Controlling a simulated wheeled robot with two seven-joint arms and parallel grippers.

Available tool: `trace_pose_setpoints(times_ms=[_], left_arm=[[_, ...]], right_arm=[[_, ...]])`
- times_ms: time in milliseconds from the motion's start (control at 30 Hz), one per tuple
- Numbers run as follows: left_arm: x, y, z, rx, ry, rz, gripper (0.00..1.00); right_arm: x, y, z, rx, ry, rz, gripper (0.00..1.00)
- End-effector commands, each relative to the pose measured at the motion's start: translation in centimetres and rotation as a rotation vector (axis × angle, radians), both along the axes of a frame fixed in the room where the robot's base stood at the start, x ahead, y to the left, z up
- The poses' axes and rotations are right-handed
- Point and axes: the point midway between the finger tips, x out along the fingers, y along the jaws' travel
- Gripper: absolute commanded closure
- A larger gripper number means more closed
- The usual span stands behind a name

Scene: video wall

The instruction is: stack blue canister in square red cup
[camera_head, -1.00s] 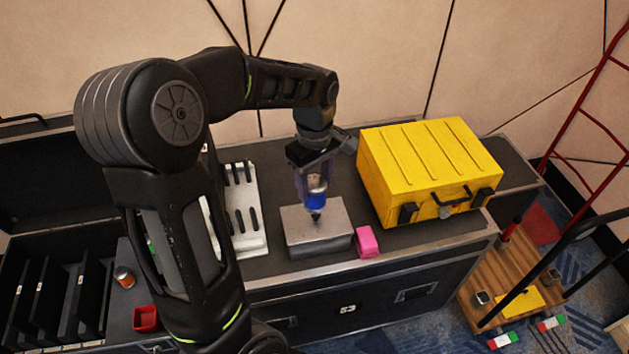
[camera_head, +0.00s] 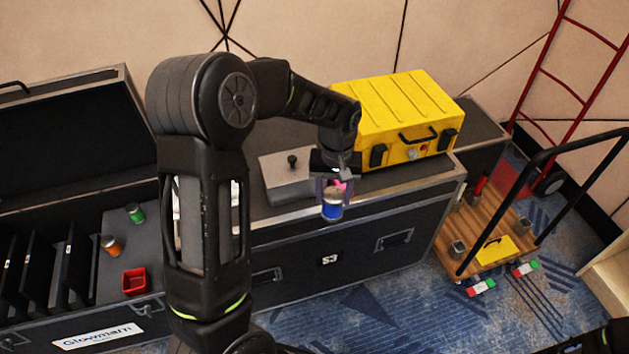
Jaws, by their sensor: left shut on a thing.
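The square red cup (camera_head: 135,281) stands upright on the dark case top at the lower left and looks empty. The blue canister (camera_head: 332,207) is between the fingers of my left gripper (camera_head: 331,198). The gripper is shut on it and points down, in front of the grey metal box, near the front edge of the black case. The canister is upright, well to the right of the red cup. My left arm stands between them in the picture. My right gripper does not show.
An orange canister (camera_head: 112,245) and a green canister (camera_head: 136,212) stand behind the cup. A grey box with a small knob (camera_head: 292,163) and a yellow case (camera_head: 400,118) are on the black case. A wooden cart (camera_head: 471,225) stands at the right.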

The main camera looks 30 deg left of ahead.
Motion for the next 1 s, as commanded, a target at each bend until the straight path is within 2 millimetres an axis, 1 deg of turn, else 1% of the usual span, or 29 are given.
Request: trace_pose_setpoints(times_ms=[33,167,200,300,400,533,1000], left_arm=[[0.2,-1.0,-2.3,0.0,0.005,-0.062,1.0],[0.5,-3.9,-6.9,-0.001,0.007,-0.235,1.0],[0.4,-4.9,-8.4,-0.002,0.008,-0.287,1.0],[0.1,-7.2,-11.8,-0.004,0.008,-0.397,1.0],[-0.2,-8.7,-13.7,-0.006,0.005,-0.466,1.0],[-0.4,-9.4,-14.6,-0.007,0.002,-0.501,1.0],[-0.4,-9.4,-14.4,-0.007,0.002,-0.499,1.0]], right_arm=[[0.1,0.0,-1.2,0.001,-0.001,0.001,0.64],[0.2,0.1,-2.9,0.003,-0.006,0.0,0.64],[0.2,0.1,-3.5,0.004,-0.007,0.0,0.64],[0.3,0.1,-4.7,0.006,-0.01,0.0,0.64],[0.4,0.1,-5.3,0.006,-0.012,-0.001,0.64],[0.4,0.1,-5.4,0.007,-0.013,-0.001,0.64],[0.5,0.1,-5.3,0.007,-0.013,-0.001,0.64]])
